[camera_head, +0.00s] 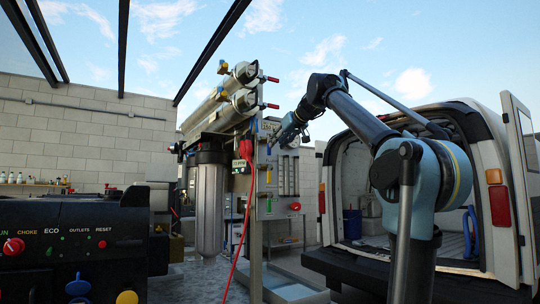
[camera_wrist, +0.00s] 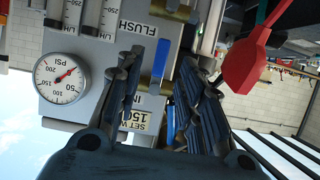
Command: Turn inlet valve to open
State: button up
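In the wrist view my gripper (camera_wrist: 157,75) is open, with one dark finger on each side of a gap. A blue lever handle (camera_wrist: 160,60) shows in that gap, lying lengthwise between the fingers; I cannot tell whether they touch it. A label starting "IN" is partly hidden behind the left finger. More blue (camera_wrist: 171,122) shows lower in the gap. In the head view my gripper (camera_head: 277,140) is at the upper part of the upright panel (camera_head: 255,215), and the valve there is too small to make out.
A pressure gauge (camera_wrist: 62,79) and a FLUSH label (camera_wrist: 137,29) are close by in the wrist view. In the head view, membrane tubes (camera_head: 225,95) run above the panel, a filter housing (camera_head: 209,205) stands left, and a van (camera_head: 480,190) stands right.

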aim_at(269, 150)
jog(key=x, duration=0.8)
jog(key=shift+c, duration=0.2)
grip_shut()
